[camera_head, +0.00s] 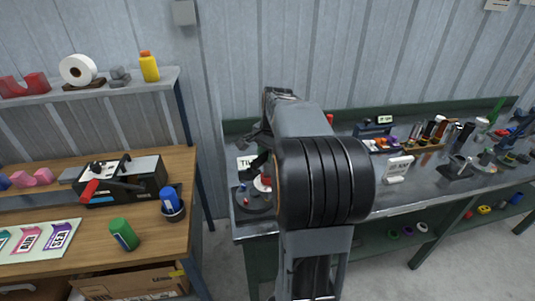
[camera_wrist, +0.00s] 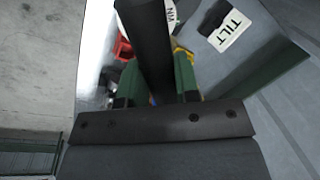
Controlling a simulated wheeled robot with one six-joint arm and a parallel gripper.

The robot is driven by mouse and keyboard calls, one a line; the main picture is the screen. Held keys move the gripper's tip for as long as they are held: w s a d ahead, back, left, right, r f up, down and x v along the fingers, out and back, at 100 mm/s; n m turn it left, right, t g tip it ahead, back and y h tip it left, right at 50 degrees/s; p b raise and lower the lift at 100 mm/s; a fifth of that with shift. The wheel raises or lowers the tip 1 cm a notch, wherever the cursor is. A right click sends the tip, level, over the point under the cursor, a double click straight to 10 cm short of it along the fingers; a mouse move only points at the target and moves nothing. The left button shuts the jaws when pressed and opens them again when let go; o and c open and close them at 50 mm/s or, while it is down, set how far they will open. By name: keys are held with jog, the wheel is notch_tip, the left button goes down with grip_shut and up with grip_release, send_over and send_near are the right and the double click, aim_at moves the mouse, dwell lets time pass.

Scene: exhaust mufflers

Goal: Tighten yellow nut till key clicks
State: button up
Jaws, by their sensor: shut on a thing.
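My gripper (camera_wrist: 158,75) shows in the wrist view with its two green fingers on either side of a thick black handle (camera_wrist: 148,35). It is shut on this handle, which runs up out of the top of the picture. The working end of the handle is not in view. A small patch of yellow (camera_wrist: 187,55) shows behind the right finger, but I cannot tell whether it is the yellow nut.
A TILT card (camera_wrist: 231,28) lies right of the handle, and a red part (camera_wrist: 122,48) lies left of it. The metal bench (camera_head: 415,190) carries a rack of tools (camera_head: 405,146). A wooden bench (camera_head: 188,222) stands at left, with floor between the benches.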

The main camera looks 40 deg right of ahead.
jog(key=shift+f+b, duration=0.3)
jog(key=shift+f, duration=0.45)
jog(key=shift+f+b, duration=0.1)
jog(key=shift+b, duration=0.2)
jog(key=shift+m, duration=1.1)
jog(key=shift+m+p, duration=0.35)
jog(key=shift+m, duration=0.15)
jog(key=shift+s+m+h, duration=0.1)
jog(key=shift+m+h, duration=0.2)
jog(key=shift+m, duration=0.4)
